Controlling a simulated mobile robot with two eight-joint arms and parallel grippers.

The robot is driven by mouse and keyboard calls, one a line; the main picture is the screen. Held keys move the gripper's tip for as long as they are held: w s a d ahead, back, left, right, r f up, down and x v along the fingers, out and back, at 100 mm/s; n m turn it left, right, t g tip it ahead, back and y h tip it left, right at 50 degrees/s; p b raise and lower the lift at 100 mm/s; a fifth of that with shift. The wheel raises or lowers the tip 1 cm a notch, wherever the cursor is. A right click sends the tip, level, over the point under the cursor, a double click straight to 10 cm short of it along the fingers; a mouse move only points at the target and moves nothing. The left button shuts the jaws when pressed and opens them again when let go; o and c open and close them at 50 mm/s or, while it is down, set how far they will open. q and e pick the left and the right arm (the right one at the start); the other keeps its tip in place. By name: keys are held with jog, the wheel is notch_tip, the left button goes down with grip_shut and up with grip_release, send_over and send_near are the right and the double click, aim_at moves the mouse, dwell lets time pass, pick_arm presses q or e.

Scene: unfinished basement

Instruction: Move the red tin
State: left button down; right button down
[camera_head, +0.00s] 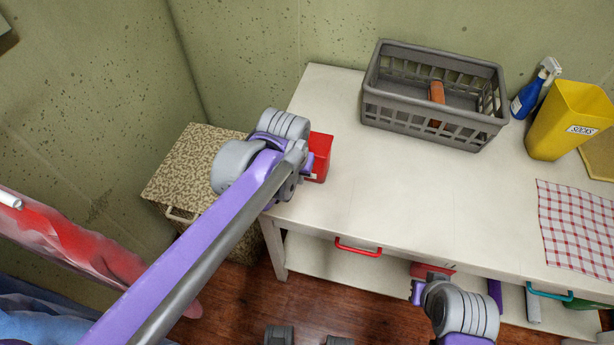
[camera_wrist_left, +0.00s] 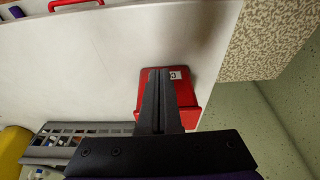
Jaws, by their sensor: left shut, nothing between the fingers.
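The red tin (camera_head: 321,157) stands on the left end of the white table, partly hidden by my left wrist in the head view. In the left wrist view the red tin (camera_wrist_left: 186,88), with a small white label, lies behind my left gripper's fingers. My left gripper (camera_wrist_left: 160,72) is shut and empty, its fingers overlapping the tin in that view; whether they touch it I cannot tell. My right gripper (camera_head: 418,290) is low in front of the table, and its fingers are not clear enough to tell open from shut.
On the white table (camera_head: 410,195) stand a grey basket (camera_head: 385,113) with an orange-brown item inside, a blue spray bottle (camera_head: 527,98) and a yellow bin (camera_head: 562,115). A checkered cloth (camera_head: 580,225) lies at right. A patterned hamper (camera_head: 185,170) stands left. The table's middle is clear.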

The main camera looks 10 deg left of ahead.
pick_arm(q)
jog(key=b+x, duration=0.1)
jog(key=x, duration=0.7)
jog(key=shift+w+f, duration=0.1)
jog(key=shift+f, duration=0.25)
jog(key=w, duration=0.3)
jog(key=shift+w+f, duration=0.1)
jog(key=shift+w, duration=0.45)
